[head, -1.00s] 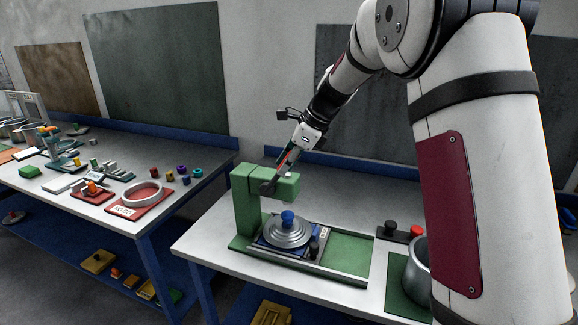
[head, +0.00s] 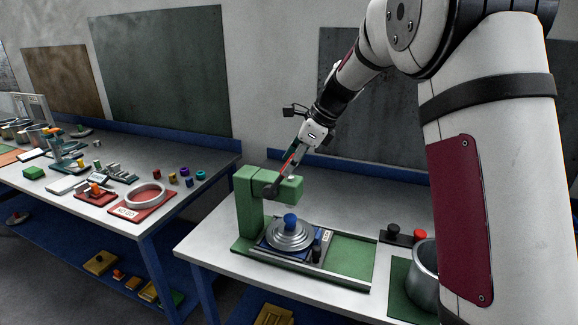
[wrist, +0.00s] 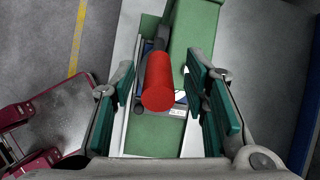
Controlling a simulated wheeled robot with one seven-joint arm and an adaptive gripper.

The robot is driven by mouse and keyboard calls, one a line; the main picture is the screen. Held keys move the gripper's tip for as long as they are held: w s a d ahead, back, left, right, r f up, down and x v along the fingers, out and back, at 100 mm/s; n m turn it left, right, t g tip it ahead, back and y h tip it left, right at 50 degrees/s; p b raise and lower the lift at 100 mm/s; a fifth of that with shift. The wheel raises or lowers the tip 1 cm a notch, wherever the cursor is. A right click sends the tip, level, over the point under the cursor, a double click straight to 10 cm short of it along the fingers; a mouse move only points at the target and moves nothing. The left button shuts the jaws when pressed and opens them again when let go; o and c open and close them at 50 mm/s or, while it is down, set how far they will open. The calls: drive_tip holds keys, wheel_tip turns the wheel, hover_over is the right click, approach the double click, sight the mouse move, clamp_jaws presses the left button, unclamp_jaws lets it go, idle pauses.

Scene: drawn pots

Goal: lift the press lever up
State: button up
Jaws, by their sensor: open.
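The green press (head: 250,212) stands on the near table, with a dark pivot at its head. Its lever (head: 289,166) slants up from the pivot to a red grip. In the wrist view the red grip (wrist: 158,85) lies between my two green-padded fingers, with a visible gap on each side. My gripper (head: 300,147) is open around the lever's end, above the press head; it also shows in the wrist view (wrist: 160,72). Under the press head sits a grey stepped lid with a blue knob (head: 290,221). The fingertips are small and partly hidden in the head view.
A green sliding bed (head: 350,258) with metal rails runs right from the press. A box with black and red buttons (head: 400,238) and a metal pot (head: 424,275) stand farther right. A second table (head: 75,205) with several parts is at left.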

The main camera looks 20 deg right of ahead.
drive_tip(key=v, duration=1)
drive_tip(key=shift+r, duration=0.15)
drive_tip(key=s+a+r+n+h, duration=0.1)
drive_tip(key=s+a+r+n, duration=0.1)
drive_tip(key=s+n, duration=0.6)
drive_tip(key=s+a+r+n+h, duration=0.15)
drive_tip(key=s+n, duration=0.25)
drive_tip(key=s, duration=0.7)
drive_tip(key=s+f+n+t+h, duration=0.1)
drive_tip(key=s+f+n, duration=0.2)
drive_tip(key=s+n, duration=0.2)
drive_tip(key=s+f+n+t+h, duration=0.1)
drive_tip(key=s+f+n, duration=0.2)
drive_tip(key=s+n, duration=0.3)
drive_tip(key=s, duration=0.4)
drive_tip(key=shift+f, duration=0.25)
drive_tip(key=shift+s+d, duration=0.1)
drive_tip(key=shift+s, duration=0.05)
